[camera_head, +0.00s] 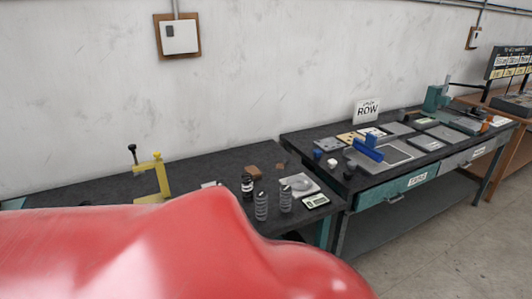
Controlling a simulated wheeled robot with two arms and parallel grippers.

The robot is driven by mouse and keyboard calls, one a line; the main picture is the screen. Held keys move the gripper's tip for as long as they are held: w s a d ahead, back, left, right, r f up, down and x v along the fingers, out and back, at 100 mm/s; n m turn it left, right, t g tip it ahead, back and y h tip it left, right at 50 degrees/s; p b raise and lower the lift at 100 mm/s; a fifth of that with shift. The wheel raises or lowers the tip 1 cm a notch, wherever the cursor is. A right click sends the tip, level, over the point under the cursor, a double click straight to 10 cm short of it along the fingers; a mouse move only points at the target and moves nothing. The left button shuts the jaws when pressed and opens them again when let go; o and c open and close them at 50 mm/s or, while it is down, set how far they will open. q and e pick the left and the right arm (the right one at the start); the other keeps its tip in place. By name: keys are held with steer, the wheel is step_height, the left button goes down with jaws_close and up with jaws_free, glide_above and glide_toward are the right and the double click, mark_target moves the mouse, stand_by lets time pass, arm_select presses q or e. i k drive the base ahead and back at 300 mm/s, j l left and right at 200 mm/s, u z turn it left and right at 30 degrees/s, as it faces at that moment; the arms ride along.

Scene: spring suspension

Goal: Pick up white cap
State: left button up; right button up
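A small white piece (332,162) sits on the right-hand dark table, beside small dark blue and black pieces. It may be the white cap, but it is too small to tell. Another white piece (210,184) shows in part at the back edge of a large red surface close to the camera. I cannot tell what it is. Neither my left nor my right gripper is in view. The red surface hides the lower left of the view, including the front of the left-hand table.
Springs (261,206) stand on the left-hand table (90,190) near a scale (300,185) and a yellow press-like stand (156,180). Open floor (440,240) lies at the right front.

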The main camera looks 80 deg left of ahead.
mark_target(331, 164)
steer(key=u, duration=2.15)
steer(key=i+l+u, duration=0.1)
steer(key=i+l, duration=0.15)
